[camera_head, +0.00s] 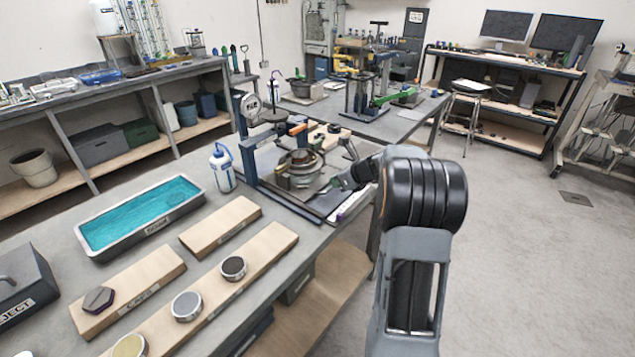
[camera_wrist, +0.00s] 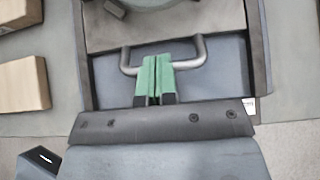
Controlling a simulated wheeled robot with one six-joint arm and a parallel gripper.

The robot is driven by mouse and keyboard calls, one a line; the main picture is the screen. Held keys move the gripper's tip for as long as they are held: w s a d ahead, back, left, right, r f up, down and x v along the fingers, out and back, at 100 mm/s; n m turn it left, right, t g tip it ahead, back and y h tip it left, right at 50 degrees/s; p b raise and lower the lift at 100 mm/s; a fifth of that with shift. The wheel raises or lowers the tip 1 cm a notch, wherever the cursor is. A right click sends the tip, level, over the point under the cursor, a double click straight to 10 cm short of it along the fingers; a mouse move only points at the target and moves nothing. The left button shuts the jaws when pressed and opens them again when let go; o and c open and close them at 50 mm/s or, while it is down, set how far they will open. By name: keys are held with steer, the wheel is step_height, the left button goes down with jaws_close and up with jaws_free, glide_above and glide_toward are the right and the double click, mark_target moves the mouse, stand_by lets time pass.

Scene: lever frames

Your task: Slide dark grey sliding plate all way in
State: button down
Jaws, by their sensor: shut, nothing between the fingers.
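The dark grey sliding plate (camera_wrist: 108,32) lies across the top of the wrist view, between two dark side rails. A U-shaped metal handle (camera_wrist: 199,58) sticks out from its near edge over a bare blue-grey bed (camera_wrist: 228,80). My gripper (camera_wrist: 157,60) has its green fingers shut together with nothing between them. The fingertips lie inside the outline of the handle and hide the middle of its bar; I cannot tell whether they touch it. A round grey part covers the plate's top middle. In the head view my gripper (camera_head: 335,186) is low at the machine's near right side.
In the head view, a blue tray (camera_head: 87,250), a white bottle (camera_head: 222,168) and wooden boards (camera_head: 222,224) with small round pieces stand on the bench to the left.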

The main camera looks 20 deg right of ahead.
mark_target(315, 167)
steer(key=shift+w+a+p, duration=0.8)
steer(key=shift+w, duration=0.7)
steer(key=shift+w+a+p, duration=0.8)
steer(key=shift+w, duration=0.75)
steer(key=shift+w+a+p, duration=0.8)
steer(key=shift+w, duration=0.7)
steer(key=shift+s+d+r+p, duration=0.15)
steer(key=shift+s+d+r, duration=0.35)
steer(key=shift+s, duration=0.4)
steer(key=shift+s+d+r+p, duration=0.15)
steer(key=shift+s+d+r, duration=0.35)
steer(key=shift+s, duration=0.4)
steer(key=shift+s+d+r+p, duration=0.15)
steer(key=shift+s+d+r, duration=0.35)
steer(key=shift+s, duration=0.4)
